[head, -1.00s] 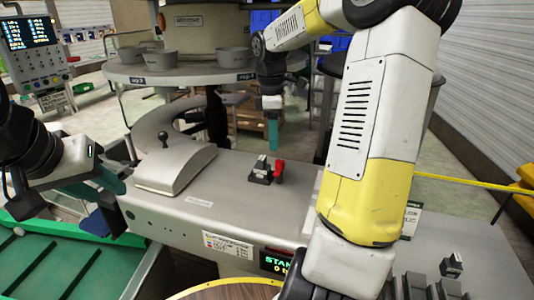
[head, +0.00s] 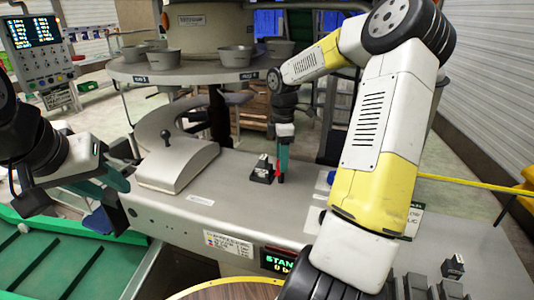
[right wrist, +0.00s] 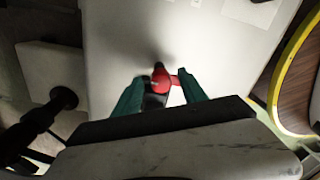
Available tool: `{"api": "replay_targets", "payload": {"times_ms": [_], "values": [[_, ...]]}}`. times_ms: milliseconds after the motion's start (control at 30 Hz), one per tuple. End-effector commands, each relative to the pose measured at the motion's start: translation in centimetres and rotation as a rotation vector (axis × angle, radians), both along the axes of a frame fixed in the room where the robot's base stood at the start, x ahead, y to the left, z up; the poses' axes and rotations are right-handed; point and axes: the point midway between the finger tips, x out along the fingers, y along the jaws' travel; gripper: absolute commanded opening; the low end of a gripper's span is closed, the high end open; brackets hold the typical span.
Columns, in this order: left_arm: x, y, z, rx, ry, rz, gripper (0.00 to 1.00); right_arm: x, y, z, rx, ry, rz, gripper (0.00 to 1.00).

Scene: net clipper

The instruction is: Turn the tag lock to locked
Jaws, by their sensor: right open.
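The tag lock is a small dark block (head: 262,174) with a red handle (head: 280,174) beside it, on the grey machine top. My right gripper (head: 283,168) points down at the red handle, its teal fingers partly hiding it. In the right wrist view the red handle (right wrist: 160,79) lies between the tips of my open right gripper (right wrist: 160,90). I cannot tell whether a finger touches it. The lock's dark base is partly hidden there. My left gripper (head: 122,183) is at the left, away from the lock; its finger gap is not clear.
A round table with grey bowls (head: 233,57) is behind. A lit display (head: 277,262) and dark blocks (head: 417,287) are at the front. The machine top around the lock is mostly clear.

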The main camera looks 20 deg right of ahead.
Motion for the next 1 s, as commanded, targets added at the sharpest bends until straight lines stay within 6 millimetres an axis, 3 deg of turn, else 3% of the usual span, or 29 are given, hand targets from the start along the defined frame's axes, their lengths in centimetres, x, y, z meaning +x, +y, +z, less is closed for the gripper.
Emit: {"api": "replay_targets", "payload": {"times_ms": [133, 400, 767, 1000], "values": [[0.00, 0.00, 0.00, 0.000, 0.000, 0.000, 0.36, 0.00, 0.00, 0.02, 0.000, 0.000, 0.000, 0.50], [0.00, 0.00, 0.00, 0.000, 0.000, 0.000, 0.36, 0.00, 0.00, 0.04, 0.000, 0.000, 0.000, 0.00], [0.00, 0.00, 0.00, 0.000, 0.000, 0.000, 0.36, 0.03, 0.00, 0.09, -0.002, -0.002, -0.041, 0.00], [0.00, 0.00, 0.00, 0.000, 0.000, 0.000, 0.36, 0.01, 0.06, 0.11, -0.002, -0.001, -0.182, 0.00]]}}
